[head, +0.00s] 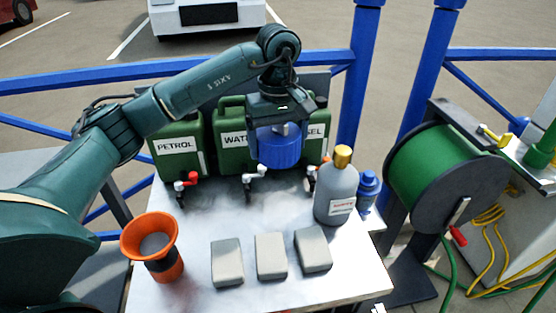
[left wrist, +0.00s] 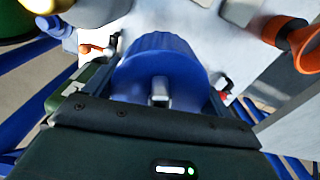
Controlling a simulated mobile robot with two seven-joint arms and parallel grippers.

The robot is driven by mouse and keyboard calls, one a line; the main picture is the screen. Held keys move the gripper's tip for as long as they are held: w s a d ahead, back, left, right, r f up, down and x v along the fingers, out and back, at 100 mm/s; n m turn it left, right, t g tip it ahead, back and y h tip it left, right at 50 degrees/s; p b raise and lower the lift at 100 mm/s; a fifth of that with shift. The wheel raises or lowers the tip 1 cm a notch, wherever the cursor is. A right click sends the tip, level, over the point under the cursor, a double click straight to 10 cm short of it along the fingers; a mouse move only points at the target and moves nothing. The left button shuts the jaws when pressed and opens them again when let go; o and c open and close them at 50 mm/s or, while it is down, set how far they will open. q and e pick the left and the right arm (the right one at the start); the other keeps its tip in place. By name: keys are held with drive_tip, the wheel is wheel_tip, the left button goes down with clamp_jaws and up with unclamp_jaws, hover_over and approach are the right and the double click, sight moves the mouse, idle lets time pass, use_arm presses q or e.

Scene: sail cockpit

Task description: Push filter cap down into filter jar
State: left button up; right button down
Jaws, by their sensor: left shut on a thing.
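The filter cap, a blue ribbed round piece (head: 278,150) with a grey knob on top, hangs below my left gripper (head: 281,128). My left gripper is shut on it, and the cap is held above the back of the white table, in front of the green cans. In the left wrist view the blue cap (left wrist: 160,62) fills the space between the fingers, with the grey knob in the middle. I cannot make out a filter jar for certain; the space behind and under the cap is partly hidden. My right gripper is not in view.
Green fuel cans (head: 180,145) with taps stand behind the table (head: 215,215). A grey bottle (head: 337,192) with a yellow cap and a small blue container (head: 369,187) are at right. An orange funnel-shaped vessel (head: 152,245) and grey blocks (head: 271,257) are in front. A green reel (head: 432,165) stands right.

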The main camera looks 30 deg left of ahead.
use_arm(q)
drive_tip(key=shift+r, duration=0.85)
drive_tip(key=shift+r+p, duration=1.15)
drive_tip(key=shift+r, duration=0.4)
drive_tip(key=shift+f, duration=0.1)
